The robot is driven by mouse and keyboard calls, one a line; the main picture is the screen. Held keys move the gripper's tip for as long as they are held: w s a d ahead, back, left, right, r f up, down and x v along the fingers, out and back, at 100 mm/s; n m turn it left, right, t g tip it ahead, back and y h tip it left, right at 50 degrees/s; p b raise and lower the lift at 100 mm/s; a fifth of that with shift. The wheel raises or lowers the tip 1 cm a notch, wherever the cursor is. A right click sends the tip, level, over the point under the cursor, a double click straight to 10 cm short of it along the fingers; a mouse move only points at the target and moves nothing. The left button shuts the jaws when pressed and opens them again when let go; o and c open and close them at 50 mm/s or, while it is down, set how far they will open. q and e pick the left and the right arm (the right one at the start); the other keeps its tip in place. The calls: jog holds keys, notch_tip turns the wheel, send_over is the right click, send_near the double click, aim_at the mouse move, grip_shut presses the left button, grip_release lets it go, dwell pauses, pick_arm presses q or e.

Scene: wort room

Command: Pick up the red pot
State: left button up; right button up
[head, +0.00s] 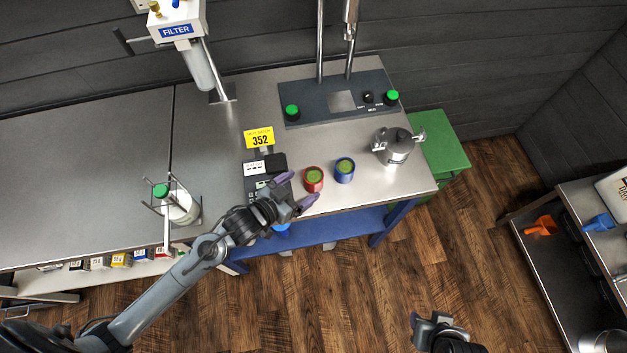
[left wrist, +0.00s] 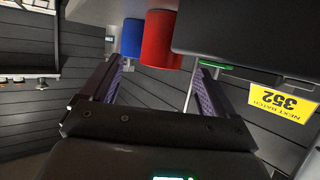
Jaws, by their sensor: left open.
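The red pot (head: 314,186) stands on the metal worktop near its front edge, with green contents in its open top. The blue pot (head: 345,175) stands just right of it. My left gripper (head: 296,190) is open and empty, its purple fingers spread just left of the red pot and pointing toward it. In the left wrist view the red pot (left wrist: 158,40) shows ahead, between the lines of the two fingers, with the blue pot (left wrist: 132,38) beside it. Whether the fingers touch the red pot is hard to tell. My right gripper (head: 428,322) is low over the floor, away from the worktop.
A dark device (head: 254,178) sits close left of my left gripper, with a yellow 352 sign (head: 259,138) behind it. A steel lidded pot (head: 397,150) stands at the right of the worktop. A control panel (head: 340,100) lies at the back. Clear worktop lies behind the two pots.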

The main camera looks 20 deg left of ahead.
aim_at(306, 182)
pick_arm(q)
jog(key=shift+p+x, duration=0.3)
jog(key=shift+x, duration=2.15)
jog(key=shift+a, duration=0.1)
jog(key=c, duration=1.2)
jog(key=shift+r, duration=0.45)
jog(key=r, duration=0.3)
jog(key=shift+w+d+r, duration=0.1)
jog(key=shift+d+r, duration=0.15)
jog(key=w+d+r, duration=0.1)
jog(key=d+r, duration=0.1)
jog(key=d, duration=0.1)
jog(key=w+d+r+b, duration=0.1)
jog(key=d+r, duration=0.1)
jog(key=d, duration=0.2)
jog(key=w+d+r+b, duration=0.1)
jog(key=d+r, duration=0.1)
jog(key=d, duration=0.1)
jog(key=shift+d+r, duration=0.3)
jog(key=shift+d, duration=0.1)
